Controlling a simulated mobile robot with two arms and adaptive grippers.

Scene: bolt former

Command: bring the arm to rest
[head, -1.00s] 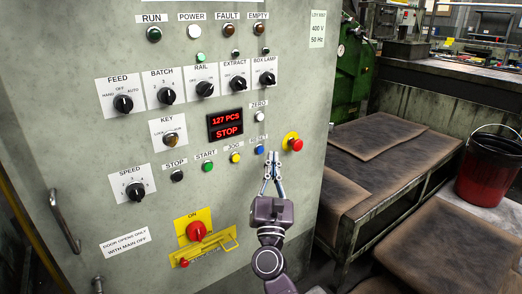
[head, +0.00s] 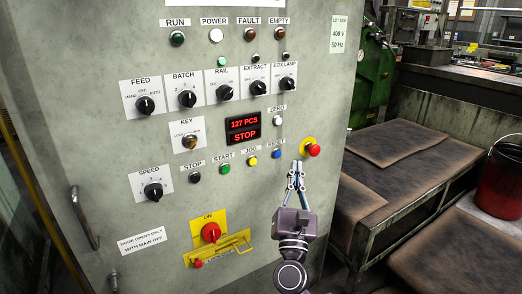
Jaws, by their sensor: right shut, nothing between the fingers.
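My right gripper (head: 297,165) is in front of the grey control cabinet (head: 110,110), pointing up, with its fingertips together and nothing between them. Its tips show just left of and below the red emergency stop button (head: 314,150) on its yellow base. The blue RESET button (head: 275,154) is to the left of the tips. I cannot tell how far the tips are from the panel. My left gripper does not show.
The display (head: 243,128) reads 127 PCS and STOP. A red main switch (head: 211,233) and a door handle (head: 84,218) stick out from the cabinet. To the right are a brown-topped bench (head: 420,140) and a red bucket (head: 502,180).

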